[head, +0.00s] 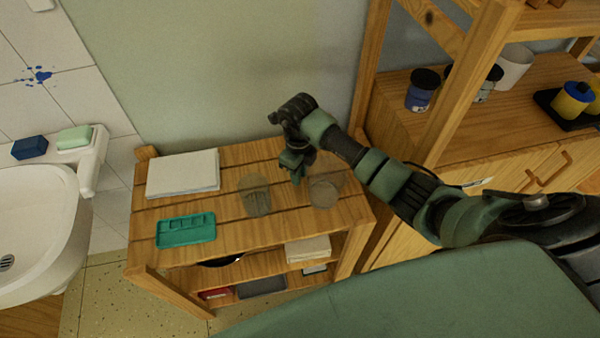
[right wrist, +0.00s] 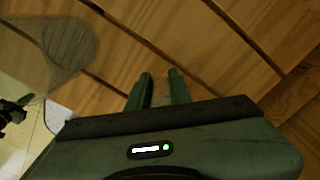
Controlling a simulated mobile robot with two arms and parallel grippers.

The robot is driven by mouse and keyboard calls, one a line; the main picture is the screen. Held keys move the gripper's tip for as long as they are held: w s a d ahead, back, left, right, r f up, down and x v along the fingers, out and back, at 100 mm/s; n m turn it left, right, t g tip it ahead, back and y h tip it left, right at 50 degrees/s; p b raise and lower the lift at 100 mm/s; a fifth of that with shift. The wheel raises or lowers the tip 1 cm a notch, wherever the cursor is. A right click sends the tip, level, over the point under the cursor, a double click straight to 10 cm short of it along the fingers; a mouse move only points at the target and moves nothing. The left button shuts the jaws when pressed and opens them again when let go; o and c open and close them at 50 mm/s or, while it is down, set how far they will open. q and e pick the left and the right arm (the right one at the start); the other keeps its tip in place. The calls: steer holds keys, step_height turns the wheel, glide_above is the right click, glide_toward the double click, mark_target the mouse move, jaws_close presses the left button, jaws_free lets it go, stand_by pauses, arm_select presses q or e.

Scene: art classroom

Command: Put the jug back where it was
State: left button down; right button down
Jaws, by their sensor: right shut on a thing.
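My right gripper (head: 295,176) points down over the wooden shelf unit (head: 228,219), between two clear vessels. The right-hand one, seemingly the jug (head: 325,193), stands upright or nearly so at the gripper's right side. My right gripper is shut on a see-through part, seemingly the jug's; its fingers (right wrist: 158,88) are close together in the right wrist view. I cannot tell whether the jug touches the top. The other clear vessel (head: 255,196) stands to the left, apart from the fingers, and also shows in the right wrist view (right wrist: 68,42). My left gripper is not recognisable in either view.
A stack of white paper (head: 183,173) and a teal tray (head: 186,230) lie on the left of the shelf top. A sink (head: 40,220) is at far left. A tall wooden shelf (head: 455,110) with jars stands close on the right. The front right top is bare.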

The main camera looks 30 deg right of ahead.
steer(key=shift+f, duration=0.2)
steer(key=c, duration=1.3)
jaws_free()
arm_select(q)
steer(key=shift+s+a+f, duration=0.15)
steer(key=shift+a, duration=0.2)
arm_select(e)
steer(key=shift+r, duration=0.15)
steer(key=shift+r, duration=0.3)
step_height(320, 180, up, 12)
steer(key=shift+f+b, duration=0.2)
steer(key=shift+b, duration=0.25)
arm_select(q)
steer(key=shift+d+f, duration=0.15)
steer(key=shift+f, duration=0.2)
